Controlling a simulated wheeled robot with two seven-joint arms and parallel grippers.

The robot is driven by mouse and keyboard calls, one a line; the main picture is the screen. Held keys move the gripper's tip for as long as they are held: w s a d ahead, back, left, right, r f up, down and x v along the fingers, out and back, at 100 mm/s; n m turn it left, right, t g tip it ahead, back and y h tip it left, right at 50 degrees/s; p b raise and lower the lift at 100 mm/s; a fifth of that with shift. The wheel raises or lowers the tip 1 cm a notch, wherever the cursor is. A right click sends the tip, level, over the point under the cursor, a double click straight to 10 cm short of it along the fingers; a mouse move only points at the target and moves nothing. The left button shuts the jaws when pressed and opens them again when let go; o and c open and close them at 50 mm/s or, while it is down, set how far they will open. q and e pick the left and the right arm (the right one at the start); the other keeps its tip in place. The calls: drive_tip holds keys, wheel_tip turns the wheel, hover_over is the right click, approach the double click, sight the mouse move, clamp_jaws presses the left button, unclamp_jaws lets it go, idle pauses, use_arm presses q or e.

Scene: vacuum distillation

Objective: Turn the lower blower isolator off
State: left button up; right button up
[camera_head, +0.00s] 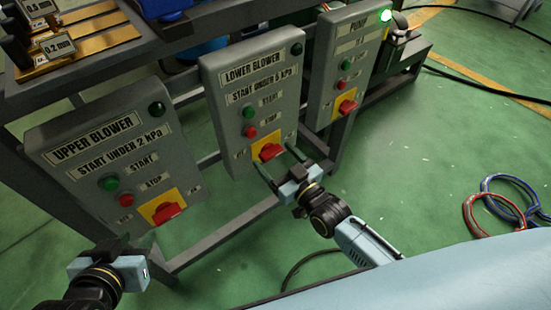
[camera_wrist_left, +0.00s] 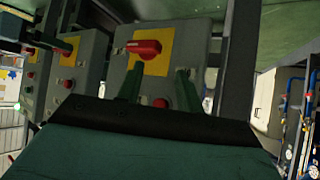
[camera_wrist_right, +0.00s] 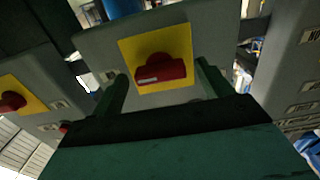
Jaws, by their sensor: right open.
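The lower blower panel (camera_head: 252,100) is a grey box in the middle of the head view. Its red isolator knob (camera_head: 270,152) sits on a yellow plate near the bottom. My right gripper (camera_head: 272,160) is open just in front of this knob. In the right wrist view the red knob (camera_wrist_right: 160,70) appears between the spread fingers, its bar roughly level; contact cannot be told. My left gripper (camera_head: 124,250) is below the upper blower panel (camera_head: 100,150). In the left wrist view its fingers (camera_wrist_left: 156,78) are apart and empty, facing a red knob (camera_wrist_left: 143,47).
The pump panel (camera_head: 345,65) stands to the right with its green lamp (camera_head: 385,16) lit. The upper blower isolator knob (camera_head: 167,212) is near my left gripper. A metal frame (camera_head: 215,230) runs below the panels. Blue and red hoses (camera_head: 500,200) lie on the open green floor at right.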

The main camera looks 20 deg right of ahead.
use_arm(q)
drive_tip(key=shift+w+d+r+t, duration=0.2)
drive_tip(key=shift+w+r+t, duration=0.2)
drive_tip(key=shift+r, duration=0.05)
use_arm(e)
drive_tip(key=shift+w+a, duration=0.15)
drive_tip(key=shift+w, duration=0.2)
